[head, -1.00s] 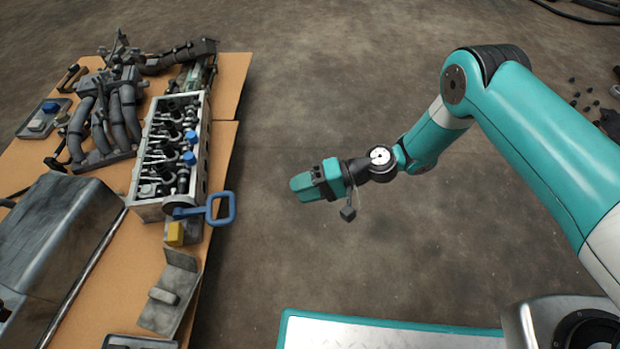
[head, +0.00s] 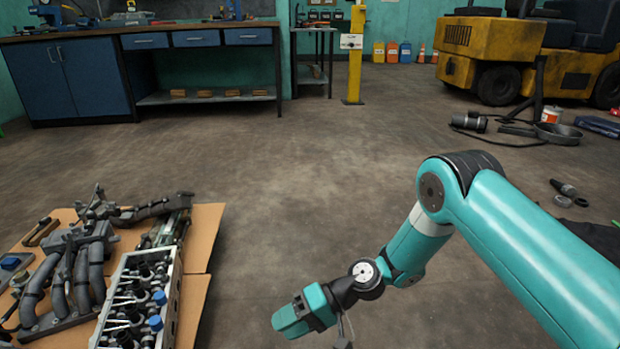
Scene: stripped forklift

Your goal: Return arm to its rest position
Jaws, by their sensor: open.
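My arm reaches in from the right in the head view, bent at a raised elbow, with its forearm sloping down to the left. My gripper (head: 290,318) hangs over bare floor near the bottom middle, to the right of the cardboard-covered surface (head: 207,240) with engine parts. It is open and I see nothing held in it. A small grey part on a cable hangs beside it, cut off by the bottom edge.
A cylinder head (head: 140,300) and a manifold (head: 70,265) lie on the cardboard at lower left. A blue workbench (head: 150,60) stands at the back left, a yellow post (head: 355,55) at the back, a yellow forklift (head: 500,50) at the back right. The middle floor is clear.

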